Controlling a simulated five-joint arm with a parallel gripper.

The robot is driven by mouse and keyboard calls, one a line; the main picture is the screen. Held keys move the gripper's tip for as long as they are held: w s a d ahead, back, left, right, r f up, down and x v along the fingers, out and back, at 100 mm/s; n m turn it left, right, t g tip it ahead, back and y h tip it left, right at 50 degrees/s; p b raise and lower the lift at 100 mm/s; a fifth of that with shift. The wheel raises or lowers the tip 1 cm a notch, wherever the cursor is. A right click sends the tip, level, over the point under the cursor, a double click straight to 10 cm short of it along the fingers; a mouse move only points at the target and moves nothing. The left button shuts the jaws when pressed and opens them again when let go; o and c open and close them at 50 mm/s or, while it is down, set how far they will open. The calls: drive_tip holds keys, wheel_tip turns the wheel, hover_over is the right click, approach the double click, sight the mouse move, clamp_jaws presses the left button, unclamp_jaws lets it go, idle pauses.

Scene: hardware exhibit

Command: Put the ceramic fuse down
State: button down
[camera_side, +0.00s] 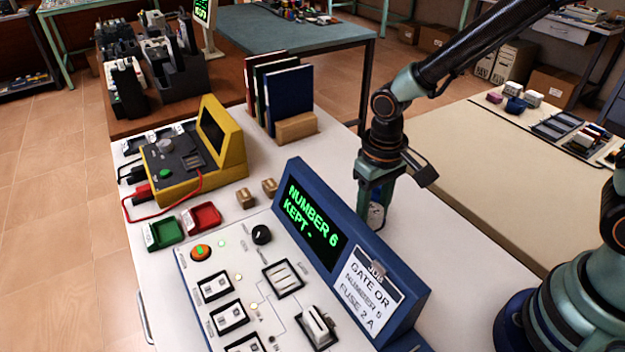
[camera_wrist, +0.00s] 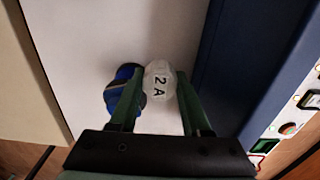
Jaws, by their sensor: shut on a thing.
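The white ceramic fuse (camera_wrist: 159,78), marked "2 A", is between the fingers of my gripper (camera_wrist: 158,98) in the wrist view. My gripper is shut on it. In the side view my gripper (camera_side: 376,205) points down behind the blue display panel, with the pale fuse (camera_side: 376,215) at its tips. The panel partly hides this spot, and I cannot tell whether the fuse touches the white table.
A blue rounded thing (camera_wrist: 122,88) is beside the fuse, partly behind the left finger. The blue display panel (camera_side: 338,247) reads "NUMBER 6 KEPT -" and stands close by. A yellow tester (camera_side: 190,160), green tray (camera_side: 163,234) and red tray (camera_side: 202,218) are left. White table (camera_wrist: 100,40) beyond is bare.

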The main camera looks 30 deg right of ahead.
sight(373, 209)
drive_tip(key=shift+f, duration=2.7)
drive_tip(key=shift+f, duration=0.15)
drive_tip(key=shift+c, duration=1.8)
unclamp_jaws()
wheel_tip(373, 209, up, 12)
drive_tip(key=shift+r, duration=0.1)
drive_tip(key=s+d+r+t, duration=0.4)
drive_tip(key=d+r+t, duration=0.1)
drive_tip(key=d+r, duration=0.6)
drive_tip(key=shift+o, duration=0.5)
drive_tip(key=shift+s+d+r+t, duration=0.15)
drive_tip(key=shift+s+d+t, duration=0.05)
drive_tip(key=shift+d+t, duration=0.1)
